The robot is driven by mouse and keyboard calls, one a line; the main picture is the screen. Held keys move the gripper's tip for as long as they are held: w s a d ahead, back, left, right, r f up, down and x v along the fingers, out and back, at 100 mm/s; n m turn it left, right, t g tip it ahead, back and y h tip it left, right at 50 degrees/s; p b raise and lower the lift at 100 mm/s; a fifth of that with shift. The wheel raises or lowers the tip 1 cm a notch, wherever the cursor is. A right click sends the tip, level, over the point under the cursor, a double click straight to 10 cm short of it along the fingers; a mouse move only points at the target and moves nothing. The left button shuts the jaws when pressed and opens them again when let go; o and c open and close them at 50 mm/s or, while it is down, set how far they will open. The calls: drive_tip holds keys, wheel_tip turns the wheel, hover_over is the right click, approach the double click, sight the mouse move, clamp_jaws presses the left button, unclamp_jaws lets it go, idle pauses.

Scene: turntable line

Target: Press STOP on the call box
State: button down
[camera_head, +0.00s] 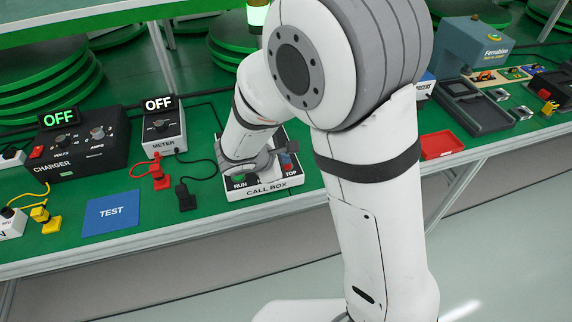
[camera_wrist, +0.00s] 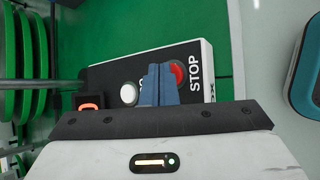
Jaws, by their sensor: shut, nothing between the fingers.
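The call box (camera_head: 232,194) stands on the green table, partly covered by my arm in the head view. It also shows in the wrist view (camera_wrist: 108,79). Its red STOP button (camera_wrist: 178,72) is beside the white STOP lettering (camera_wrist: 195,73). A white round button (camera_wrist: 129,94) sits to its left. My gripper (camera_wrist: 158,70) is shut and empty, with its blue fingers over the box between the two buttons. The fingers overlap the left edge of the red button in the picture. I cannot tell whether they touch it.
Left of the box are the meter (camera_head: 163,134), the charger (camera_head: 85,146), plugs with cables and a blue TEST mat (camera_head: 111,213). A red tray (camera_head: 441,145) lies to the right. A stack light (camera_head: 257,16) stands behind the box.

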drive_tip(key=shift+f+b, duration=0.25)
drive_tip(key=shift+b, duration=0.05)
idle(0.5)
drive_tip(key=shift+r+p, duration=0.5)
drive_tip(key=shift+r, duration=0.3)
drive_tip(key=shift+r+p, duration=1.85)
drive_tip(key=shift+r, duration=0.7)
